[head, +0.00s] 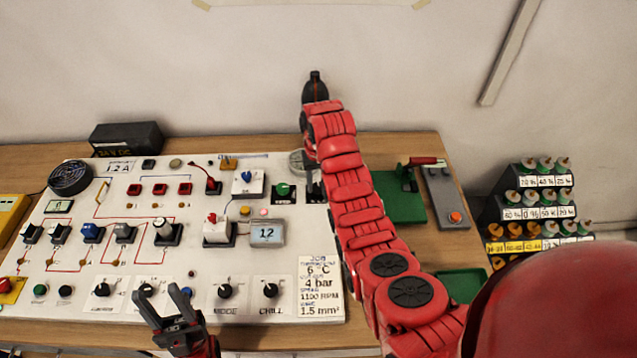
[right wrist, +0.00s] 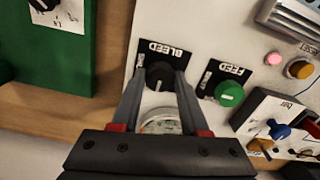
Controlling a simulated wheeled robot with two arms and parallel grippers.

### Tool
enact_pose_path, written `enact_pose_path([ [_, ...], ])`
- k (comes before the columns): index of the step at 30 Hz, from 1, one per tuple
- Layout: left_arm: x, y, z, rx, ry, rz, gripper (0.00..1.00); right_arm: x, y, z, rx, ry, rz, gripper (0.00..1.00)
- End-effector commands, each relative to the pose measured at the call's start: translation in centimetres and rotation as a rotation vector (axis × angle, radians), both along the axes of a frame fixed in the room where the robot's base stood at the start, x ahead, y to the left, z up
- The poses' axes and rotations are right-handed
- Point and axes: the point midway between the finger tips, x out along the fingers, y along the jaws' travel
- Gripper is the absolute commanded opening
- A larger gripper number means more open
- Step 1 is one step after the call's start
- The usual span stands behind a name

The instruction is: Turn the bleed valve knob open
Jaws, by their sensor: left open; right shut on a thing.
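The bleed valve knob (right wrist: 160,74) is black with a white pointer mark and sits on a black plate marked BLEED in the right wrist view. My right gripper (right wrist: 163,82) is shut on this knob, one finger on each side. My left gripper (head: 158,296) is open and empty above the front row of knobs on the white panel (head: 130,262).
The green FEED knob (right wrist: 229,94) is close beside the bleed knob; it also shows in the head view (head: 283,190). A round gauge (right wrist: 160,123) is partly hidden between my right fingers. A green stand (head: 396,207) and a grey box with an orange button (head: 441,198) stand right of the arm.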

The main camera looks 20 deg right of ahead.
Motion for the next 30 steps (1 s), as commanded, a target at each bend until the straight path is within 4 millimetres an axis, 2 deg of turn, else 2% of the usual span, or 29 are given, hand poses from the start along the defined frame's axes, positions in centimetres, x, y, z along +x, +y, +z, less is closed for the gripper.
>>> enact_pose_path([
  [4, 0.0, 0.0, 0.0, 0.0, 0.0, 0.0, 0.5, 0.0, 0.0, 0.0, 0.0, -0.001, 0.001, 0.0],
  [5, 0.0, 0.0, 0.0, 0.0, 0.0, 0.0, 0.5, 0.0, 0.0, 0.0, 0.0, -0.001, 0.001, 0.48],
  [9, 0.0, 0.0, 0.0, 0.0, 0.0, 0.0, 0.5, 0.0, 0.0, 0.0, 0.0, 0.0, 0.0, 0.73],
  [20, 0.0, 0.0, 0.5, 0.0, 0.0, 0.0, 0.5, 0.0, 0.0, 0.5, 0.0, 0.0, -0.001, 0.74],
  [26, 0.0, 0.0, 3.5, 0.0, 0.0, 0.0, 0.5, 0.0, 0.1, 3.7, -0.001, -0.001, 0.001, 0.74],
  [30, 0.0, 0.0, 6.6, 0.0, 0.0, 0.0, 0.5, 0.0, 0.1, 7.3, -0.002, -0.002, 0.001, 0.74],
])
